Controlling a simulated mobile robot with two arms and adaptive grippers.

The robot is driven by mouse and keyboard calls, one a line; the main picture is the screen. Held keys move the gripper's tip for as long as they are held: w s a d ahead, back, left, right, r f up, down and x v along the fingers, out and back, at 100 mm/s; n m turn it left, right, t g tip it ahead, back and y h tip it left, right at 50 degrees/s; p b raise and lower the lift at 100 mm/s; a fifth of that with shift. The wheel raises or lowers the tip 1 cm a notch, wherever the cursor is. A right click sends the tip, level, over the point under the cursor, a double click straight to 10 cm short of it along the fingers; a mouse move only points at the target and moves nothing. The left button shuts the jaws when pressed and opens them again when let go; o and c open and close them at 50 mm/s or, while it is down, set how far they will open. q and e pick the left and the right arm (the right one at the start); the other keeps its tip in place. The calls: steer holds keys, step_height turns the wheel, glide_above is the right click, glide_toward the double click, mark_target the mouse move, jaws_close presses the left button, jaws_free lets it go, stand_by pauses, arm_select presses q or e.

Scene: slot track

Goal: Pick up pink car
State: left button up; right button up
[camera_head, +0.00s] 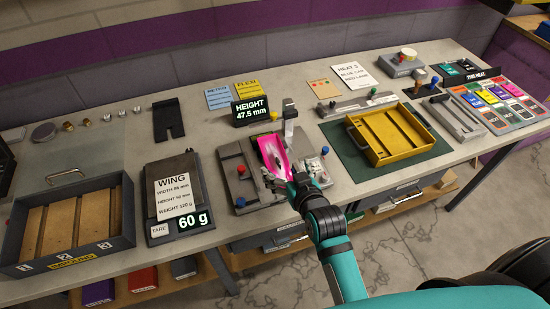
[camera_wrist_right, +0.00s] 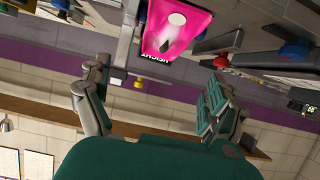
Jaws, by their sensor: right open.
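In the right wrist view the pink car (camera_wrist_right: 190,22) shows at the top, beyond the fingers. My right gripper (camera_head: 296,175) is open at the front of the fixture; in the wrist view its two fingers (camera_wrist_right: 155,95) are spread apart with nothing between them. Whether a finger touches the car or fixture cannot be told. My left gripper is not in view.
A grey upright post (camera_head: 289,122) stands behind the car. A scale (camera_head: 175,195) reading 60 g is to the left, with an open wooden-slatted tray (camera_head: 125,235) beyond. A yellow tray (camera_head: 404,157) on a green mat (camera_head: 350,158) lies to the right. Coloured cards (camera_head: 478,98) lie far right.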

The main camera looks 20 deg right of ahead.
mark_target(275, 155)
steer(key=x, duration=0.5)
steer(key=shift+p, duration=0.3)
steer(key=shift+w+a+f+p, duration=0.15)
steer(key=shift+w+p, duration=0.15)
steer(key=shift+w, duration=0.2)
steer(key=p+x, duration=0.1)
steer(key=x, duration=0.3)
steer(key=shift+f, duration=0.2)
steer(key=c, duration=1.3)
steer(key=shift+c, duration=1.1)
steer(key=shift+r, duration=0.1)
